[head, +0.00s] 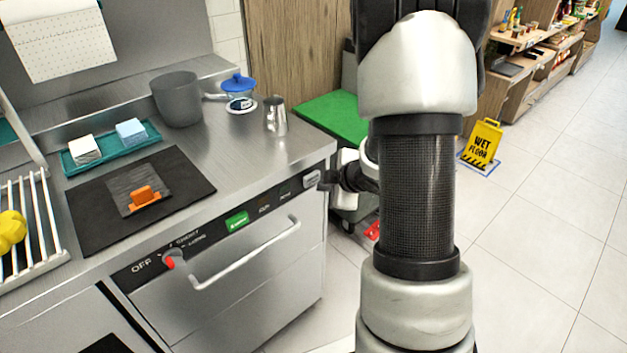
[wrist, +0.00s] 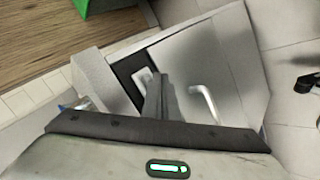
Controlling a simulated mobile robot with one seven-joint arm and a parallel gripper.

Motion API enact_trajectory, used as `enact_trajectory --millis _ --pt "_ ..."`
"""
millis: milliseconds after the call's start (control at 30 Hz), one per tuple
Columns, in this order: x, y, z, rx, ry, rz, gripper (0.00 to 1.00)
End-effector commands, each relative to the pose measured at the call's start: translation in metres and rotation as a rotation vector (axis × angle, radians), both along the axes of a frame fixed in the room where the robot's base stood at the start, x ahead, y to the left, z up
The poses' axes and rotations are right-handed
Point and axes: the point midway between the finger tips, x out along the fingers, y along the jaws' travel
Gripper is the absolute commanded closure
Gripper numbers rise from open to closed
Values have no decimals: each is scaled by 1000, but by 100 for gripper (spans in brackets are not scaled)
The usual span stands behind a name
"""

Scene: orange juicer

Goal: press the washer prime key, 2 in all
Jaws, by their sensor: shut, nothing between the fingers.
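The washer (head: 235,290) is a steel undercounter machine with a black control strip along its top front edge. The strip carries a red-tipped knob, a green lit key (head: 237,221), small dark labelled marks and a pale grey key (head: 311,179) at its right end. The lettering near that end is too small to read, so I cannot tell for certain which key is prime. My gripper (head: 324,180) is shut and empty, at the strip's right end beside the pale key. In the wrist view, the fingers (wrist: 154,90) overlap a pale key (wrist: 143,76); contact cannot be told.
A bar handle (head: 245,255) sticks out below the strip. The counter holds a metal jug (head: 276,116), a grey pot (head: 178,99) and a black mat (head: 105,225). A green-topped cart (head: 335,115) stands behind my gripper. Open floor lies to the right, with a yellow wet-floor sign (head: 483,143).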

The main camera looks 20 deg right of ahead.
Motion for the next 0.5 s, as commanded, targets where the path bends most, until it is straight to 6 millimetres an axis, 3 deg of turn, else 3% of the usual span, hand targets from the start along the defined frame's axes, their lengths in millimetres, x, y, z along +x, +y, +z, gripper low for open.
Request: enact_trajectory --millis 500 --pt "-40 -16 0 -1 1 -2 100"
